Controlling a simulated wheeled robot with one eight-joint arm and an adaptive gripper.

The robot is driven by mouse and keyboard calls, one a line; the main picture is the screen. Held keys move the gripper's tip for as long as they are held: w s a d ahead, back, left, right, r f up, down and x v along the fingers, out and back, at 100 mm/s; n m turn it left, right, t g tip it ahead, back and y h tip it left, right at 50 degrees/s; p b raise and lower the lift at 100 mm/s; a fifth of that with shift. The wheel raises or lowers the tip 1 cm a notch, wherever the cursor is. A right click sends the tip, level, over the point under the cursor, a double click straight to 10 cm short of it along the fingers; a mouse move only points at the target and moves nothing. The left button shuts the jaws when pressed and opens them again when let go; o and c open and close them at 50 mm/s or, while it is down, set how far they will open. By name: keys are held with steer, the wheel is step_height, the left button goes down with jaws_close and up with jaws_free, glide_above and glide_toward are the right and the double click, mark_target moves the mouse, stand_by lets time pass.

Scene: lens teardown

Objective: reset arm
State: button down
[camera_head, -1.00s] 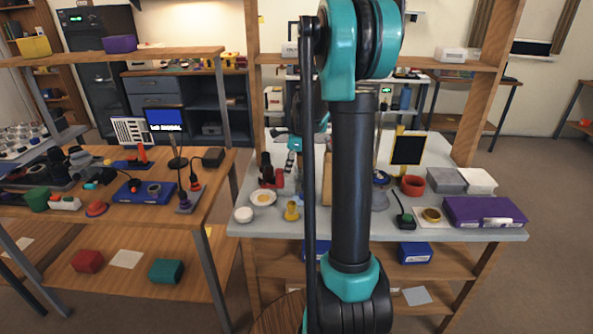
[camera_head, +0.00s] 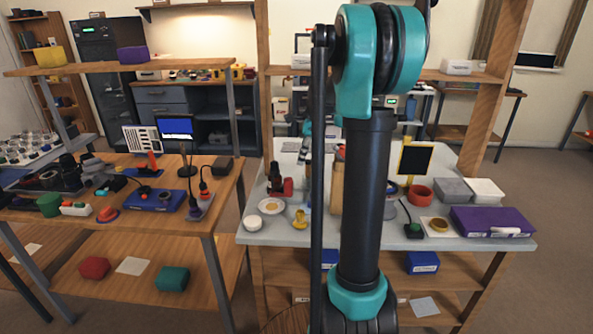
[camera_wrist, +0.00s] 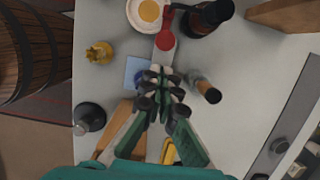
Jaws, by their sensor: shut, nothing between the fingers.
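My gripper (camera_wrist: 161,90) shows in the wrist view, pointing down over the grey table (camera_wrist: 235,70) with its fingers together and nothing between them. Under and beside the fingertips lies a small light-blue square (camera_wrist: 135,68), partly hidden by them. A red-ended item (camera_wrist: 165,41) lies just beyond the fingertips. In the head view my own teal and black arm stands in front of the grey table (camera_head: 262,237) and hides its middle. The gripper itself is not clearly seen there.
A yellow knobbed piece (camera_wrist: 100,53), a dish with a yellow centre (camera_wrist: 148,11) and a dark round piece (camera_wrist: 89,118) surround the gripper. A purple case (camera_head: 490,221), a red ring (camera_head: 419,194) and grey box (camera_head: 453,190) stand on the table's right. A wooden barrel (camera_wrist: 30,50) stands beside the table.

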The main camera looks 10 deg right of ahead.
steer(key=s+a+f+n, duration=0.1)
steer(key=s+n, duration=0.2)
steer(key=s, duration=0.1)
steer(key=s+a+f+n+t+h, duration=0.1)
steer(key=s+f+n, duration=0.1)
steer(key=s+n, duration=0.1)
steer(key=s+a+f+n, duration=0.2)
steer(key=s+n, duration=0.1)
steer(key=s, duration=0.3)
steer(key=shift+f+n, duration=0.1)
steer(key=shift+n, duration=0.3)
steer(key=s+f+n+t, duration=0.1)
steer(key=s+f+n, duration=0.3)
steer(key=s+n, duration=0.2)
steer(key=s+a+f+n+t+h, duration=0.1)
steer(key=s+f+n, duration=0.4)
steer(key=s, duration=0.4)
steer(key=shift+a+f+n+h, duration=0.15)
steer(key=shift+a+n+h, duration=0.15)
steer(key=shift+n, duration=0.1)
